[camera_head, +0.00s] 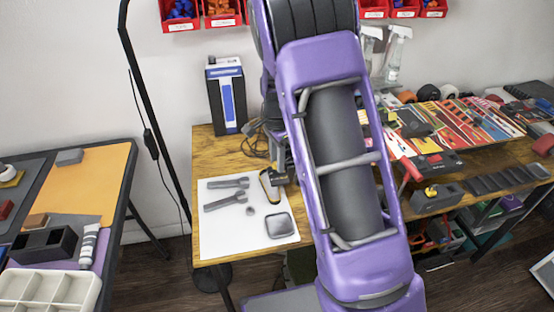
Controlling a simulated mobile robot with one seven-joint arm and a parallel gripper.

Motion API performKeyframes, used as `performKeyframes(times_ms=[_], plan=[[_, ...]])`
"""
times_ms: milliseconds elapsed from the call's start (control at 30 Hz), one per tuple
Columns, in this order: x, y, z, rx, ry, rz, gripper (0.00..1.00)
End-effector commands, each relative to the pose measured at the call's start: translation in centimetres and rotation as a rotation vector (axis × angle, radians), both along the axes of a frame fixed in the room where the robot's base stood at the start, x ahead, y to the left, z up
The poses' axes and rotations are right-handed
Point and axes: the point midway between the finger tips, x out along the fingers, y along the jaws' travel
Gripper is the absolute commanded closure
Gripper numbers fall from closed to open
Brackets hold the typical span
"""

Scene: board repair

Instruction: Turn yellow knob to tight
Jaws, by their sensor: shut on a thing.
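A small yellow knob (431,191) sits on top of a dark grey block on the right-hand side of the wooden bench. My gripper (279,178) shows only in part, dark and small, at the left edge of my purple arm, low over the white sheet. It is well to the left of that knob. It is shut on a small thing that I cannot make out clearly. A dark piece with a yellowish edge (268,186) shows right beside the fingertips. My arm hides much of the middle of the bench.
Wrenches (227,183) and a grey square dish (279,225) lie on the white sheet (222,240). A blue-and-black box (227,97) stands behind. Coloured boards and tools crowd the bench at right. A lamp pole (151,100) rises at left, near another table (80,185).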

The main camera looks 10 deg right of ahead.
Motion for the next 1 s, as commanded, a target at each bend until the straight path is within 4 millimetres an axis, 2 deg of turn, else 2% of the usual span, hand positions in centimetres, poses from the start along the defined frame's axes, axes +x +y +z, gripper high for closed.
performKeyframes(times_ms=[33, 67, 200, 500, 633, 767, 1000], plan=[[0.0, 0.0, 0.0, 0.0, 0.0, 0.002, 1.0], [0.0, 0.0, 0.0, 0.0, 0.0, 0.001, 0.63], [0.0, 0.0, 0.0, 0.0, 0.0, 0.001, 0.38], [0.0, 0.0, 0.1, 0.0, -0.001, -0.001, 0.36], [0.1, 0.0, 1.1, 0.001, -0.002, -0.001, 0.36], [0.1, 0.0, 3.5, 0.0, -0.005, -0.001, 0.36], [0.1, 0.0, 9.4, 0.0, -0.005, 0.0, 0.36]])
